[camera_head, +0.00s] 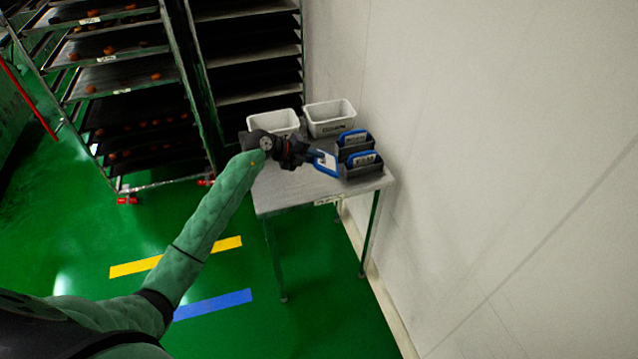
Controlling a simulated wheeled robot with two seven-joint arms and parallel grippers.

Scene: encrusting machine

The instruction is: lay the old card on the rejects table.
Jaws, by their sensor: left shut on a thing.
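My left gripper (305,154) is shut on a blue-framed card with a white face (326,163). It holds the card over the right part of a small grey table (285,193), tilted, close to the left of a black card holder. I cannot tell whether the card touches the tabletop. The gripper hides part of the card's left end. A label on the table's front edge is too small to read. My right gripper is not in view.
The black holder (372,171) carries blue cards. Two white bins, one at left (272,121) and one at right (330,117), stand at the table's back. The table's front left is bare. A wall (480,150) borders the right, and tray racks (120,75) stand at left.

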